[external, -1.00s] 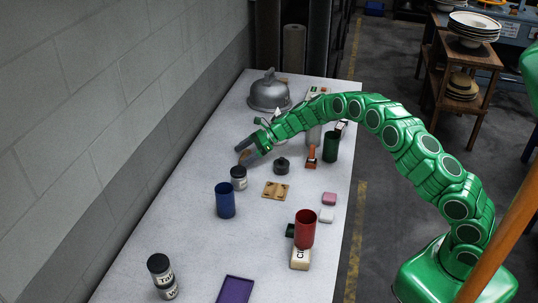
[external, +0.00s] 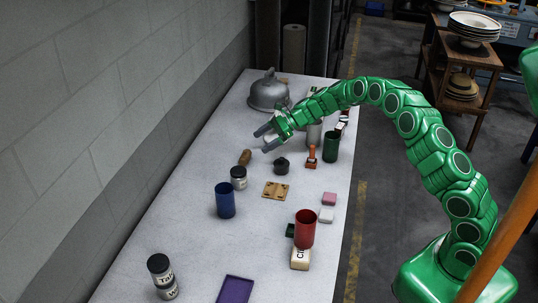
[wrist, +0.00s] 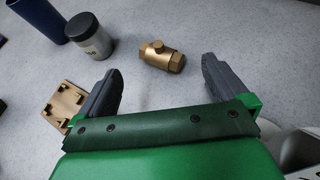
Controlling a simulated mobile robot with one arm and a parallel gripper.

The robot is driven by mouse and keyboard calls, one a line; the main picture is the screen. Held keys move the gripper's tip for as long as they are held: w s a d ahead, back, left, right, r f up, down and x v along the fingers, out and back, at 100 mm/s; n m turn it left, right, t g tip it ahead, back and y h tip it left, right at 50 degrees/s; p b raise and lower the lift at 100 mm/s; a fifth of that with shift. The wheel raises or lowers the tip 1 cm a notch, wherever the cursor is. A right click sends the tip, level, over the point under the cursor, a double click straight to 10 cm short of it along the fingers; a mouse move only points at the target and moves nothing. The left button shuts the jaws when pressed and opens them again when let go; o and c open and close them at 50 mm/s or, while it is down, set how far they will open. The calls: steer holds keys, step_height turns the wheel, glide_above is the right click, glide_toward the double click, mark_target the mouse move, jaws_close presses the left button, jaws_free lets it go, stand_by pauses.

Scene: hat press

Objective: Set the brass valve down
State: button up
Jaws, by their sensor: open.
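The brass valve (external: 245,157) lies on its side on the white table, near the wall side. In the wrist view, the brass valve (wrist: 163,57) rests on the speckled top, in line with the gap between my fingers and beyond their tips. My gripper (external: 262,138) is open and empty. It is apart from the valve, above and to the right of it in the external view. Both grey fingers show in the wrist view.
A labelled jar (external: 238,177) and a blue cup (external: 225,201) stand near the valve. A dark round pot (external: 282,166) and a wooden plate with pegs (external: 275,191) are to its right. A grey domed press (external: 268,92) stands behind. Bare table lies left of the valve.

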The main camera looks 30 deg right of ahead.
steer(key=shift+v, duration=1.45)
steer(key=s+r+n+g+h, duration=0.2)
steer(key=s+r+n, duration=0.3)
steer(key=s+r, duration=0.5)
steer(key=s+r+n+g+h, duration=0.15)
steer(key=s+r+n, duration=0.4)
steer(key=s, duration=0.95)
steer(key=s+d+n+h, duration=0.2)
steer(key=s+d, duration=0.5)
steer(key=s, duration=0.5)
steer(key=s+d+n+h, duration=0.3)
steer(key=s+d, duration=0.5)
steer(key=s, duration=0.3)
steer(key=s+d+n+h, duration=0.3)
steer(key=s+d+n, duration=0.2)
steer(key=s+d, duration=0.3)
steer(key=s+g, duration=0.1)
steer(key=s, duration=0.3)
steer(key=shift+s, duration=0.4)
